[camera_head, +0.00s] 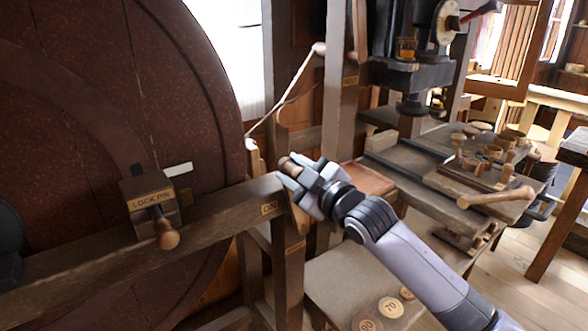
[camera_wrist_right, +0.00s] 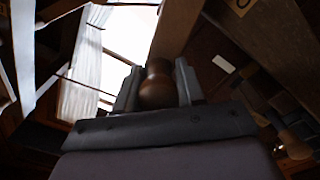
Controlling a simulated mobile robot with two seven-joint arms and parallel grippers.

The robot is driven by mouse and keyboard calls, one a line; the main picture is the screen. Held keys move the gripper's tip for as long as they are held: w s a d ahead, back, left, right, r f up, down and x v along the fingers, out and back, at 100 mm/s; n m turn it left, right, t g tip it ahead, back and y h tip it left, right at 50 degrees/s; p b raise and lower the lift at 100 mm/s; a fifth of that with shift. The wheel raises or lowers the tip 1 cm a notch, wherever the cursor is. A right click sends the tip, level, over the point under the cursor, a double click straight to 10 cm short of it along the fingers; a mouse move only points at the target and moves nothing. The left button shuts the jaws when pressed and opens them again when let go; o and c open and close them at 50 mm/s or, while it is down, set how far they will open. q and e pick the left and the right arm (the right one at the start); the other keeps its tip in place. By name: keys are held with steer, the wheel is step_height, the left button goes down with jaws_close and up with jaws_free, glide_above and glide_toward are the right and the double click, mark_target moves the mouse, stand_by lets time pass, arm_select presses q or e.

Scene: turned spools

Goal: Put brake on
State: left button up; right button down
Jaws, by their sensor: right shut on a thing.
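My right gripper (camera_head: 292,175) is shut on a brown turned wooden knob (camera_head: 289,164) at the end of the dark beam beside the big wheel. In the right wrist view the round knob (camera_wrist_right: 157,84) sits between the two grey fingers. The lever or post below the knob is mostly hidden by the gripper and beam, so I cannot tell how far it is tilted. A small brass label (camera_head: 269,208) is on the beam just below; its text is too small to read surely. My left gripper is not in view.
The big dark red wheel (camera_head: 110,90) fills the left. A box marked LOCK PIN (camera_head: 152,203) with a wooden handle (camera_head: 166,234) sits on the beam. An upright post (camera_head: 338,110) stands behind my gripper. A bench (camera_head: 450,175) with wooden cups is at right.

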steer(key=shift+a+n, duration=0.1)
steer(key=shift+n, duration=0.2)
steer(key=shift+s+a, duration=0.1)
steer(key=c, duration=0.7)
jaws_free()
steer(key=shift+s+a, duration=0.1)
steer(key=shift+s+f, duration=0.1)
steer(key=v, duration=0.7)
steer(key=shift+b, duration=0.4)
